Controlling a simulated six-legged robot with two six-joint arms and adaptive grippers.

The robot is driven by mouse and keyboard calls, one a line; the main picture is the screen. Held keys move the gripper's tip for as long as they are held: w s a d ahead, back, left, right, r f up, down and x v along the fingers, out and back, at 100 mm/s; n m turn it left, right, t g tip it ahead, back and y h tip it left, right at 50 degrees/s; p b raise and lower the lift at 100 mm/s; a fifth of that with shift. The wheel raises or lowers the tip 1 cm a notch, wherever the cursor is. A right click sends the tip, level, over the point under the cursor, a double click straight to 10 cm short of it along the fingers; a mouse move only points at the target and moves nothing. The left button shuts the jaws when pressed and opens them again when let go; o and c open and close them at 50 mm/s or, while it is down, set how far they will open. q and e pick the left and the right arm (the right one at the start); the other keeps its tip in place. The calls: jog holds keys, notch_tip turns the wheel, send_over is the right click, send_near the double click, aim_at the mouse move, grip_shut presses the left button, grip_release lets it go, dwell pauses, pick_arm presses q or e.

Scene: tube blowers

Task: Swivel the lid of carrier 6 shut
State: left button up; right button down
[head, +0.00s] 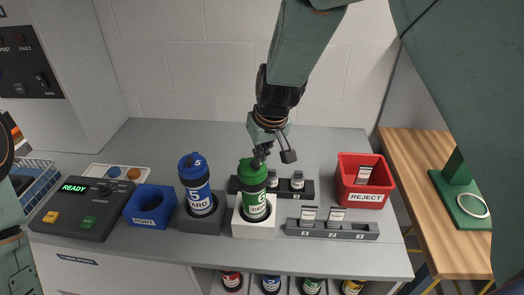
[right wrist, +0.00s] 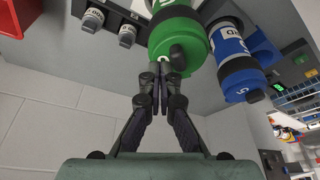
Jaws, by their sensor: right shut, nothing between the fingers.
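The green carrier (head: 256,206) stands in a white holder (head: 253,231), its green lid (head: 252,170) on top; I cannot read a 6 on it. In the right wrist view the green lid (right wrist: 181,32) has a dark round knob at its near end, and a pale sliver shows by its upper left edge. I cannot tell whether the lid is fully shut. My right gripper (head: 259,155) is shut and empty, its fingertips (right wrist: 163,68) at the lid's edge, touching or very close. My left gripper is not in view.
A blue carrier marked 5 (head: 195,180) stands in a grey holder just left. A blue PORT holder (head: 150,206) and a READY console (head: 80,207) are farther left. Small racks (head: 332,230) with vials lie right and behind; a red REJECT bin (head: 364,180) stands at right.

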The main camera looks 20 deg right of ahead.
jog(key=shift+w+a+f, duration=0.15)
jog(key=shift+w, duration=0.15)
jog(key=shift+a, duration=0.15)
